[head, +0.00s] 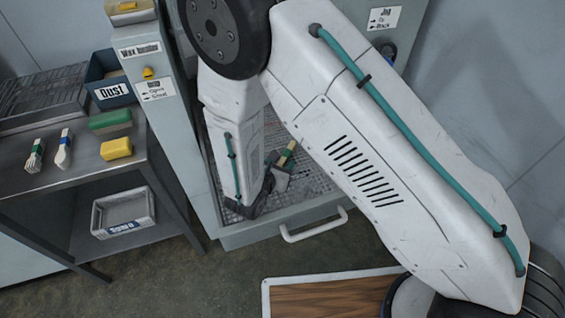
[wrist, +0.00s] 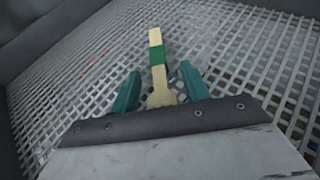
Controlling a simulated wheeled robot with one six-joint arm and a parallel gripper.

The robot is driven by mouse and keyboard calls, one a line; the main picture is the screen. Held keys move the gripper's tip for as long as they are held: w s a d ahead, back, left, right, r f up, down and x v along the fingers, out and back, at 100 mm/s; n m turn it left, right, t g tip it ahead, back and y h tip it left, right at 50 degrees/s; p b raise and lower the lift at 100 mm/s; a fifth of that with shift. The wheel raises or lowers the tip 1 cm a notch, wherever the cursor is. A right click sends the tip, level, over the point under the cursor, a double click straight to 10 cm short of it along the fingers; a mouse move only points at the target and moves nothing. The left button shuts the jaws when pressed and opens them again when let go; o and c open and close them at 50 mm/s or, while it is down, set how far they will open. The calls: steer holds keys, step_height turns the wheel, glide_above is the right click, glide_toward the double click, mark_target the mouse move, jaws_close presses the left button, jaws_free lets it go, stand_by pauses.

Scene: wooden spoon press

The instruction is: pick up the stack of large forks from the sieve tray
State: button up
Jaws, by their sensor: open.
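The stack of large forks (wrist: 156,38) is pale wood with a green band. It lies in the sieve tray (head: 308,185), whose white mesh floor (wrist: 235,45) fills most of the wrist view. In the head view a small part of the stack (head: 289,149) shows beside my gripper (head: 273,172). My gripper is low over the mesh and open. In the wrist view its two teal fingers (wrist: 160,80) stand on either side of the stack, with gaps visible. The green band appears around and just beyond the fingertips. The stack's near end is partly hidden by my gripper.
The tray has side walls and a white front handle (head: 314,227). My arm covers its right part. At left, a metal table (head: 80,190) holds banded utensil bundles (head: 36,156), green and yellow blocks (head: 116,148) and a "Dust" bin (head: 112,92). A grey bin (head: 123,213) sits below.

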steer(key=c, duration=1)
